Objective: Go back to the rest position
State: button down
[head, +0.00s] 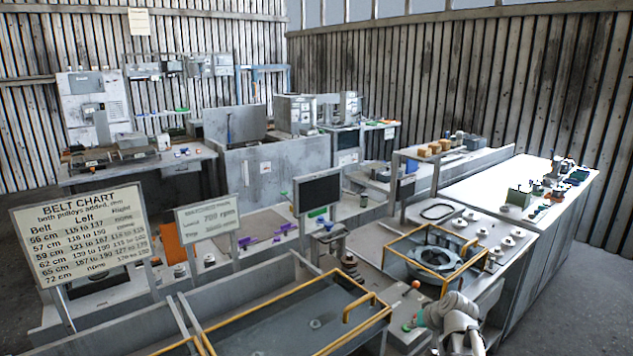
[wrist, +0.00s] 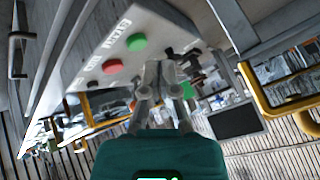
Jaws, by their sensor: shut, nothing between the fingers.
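My arm (head: 458,318) shows at the lower right of the head view, beside a small control panel at the bench's front. In the wrist view my gripper (wrist: 160,72) has its fingers together, with nothing between them. Its teal body fills the bottom middle. Behind the fingertips, a pale panel carries a green button (wrist: 137,42) and a red button (wrist: 112,66). The fingers appear apart from both buttons. The fingertips are hard to make out in the head view.
A round metal housing (head: 434,258) sits inside a yellow-railed enclosure just behind my arm. A larger yellow-railed tray (head: 300,316) stands left of it. A dark monitor (head: 318,192) rises behind. A belt chart board (head: 84,232) stands far left. Open floor shows at right.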

jog(key=s+a+f+g+h, duration=0.2)
jog(key=s+a+g, duration=0.1)
jog(key=s+a, duration=0.2)
jog(key=s+a+f+n+g+h, duration=0.1)
jog(key=s+a+f+g, duration=0.1)
jog(key=s, duration=0.8)
jog(key=a+g, duration=0.1)
jog(key=a, duration=0.1)
jog(key=shift+a+g+h, duration=0.35)
jog(key=shift+g+h, duration=0.05)
jog(key=shift+f, duration=0.1)
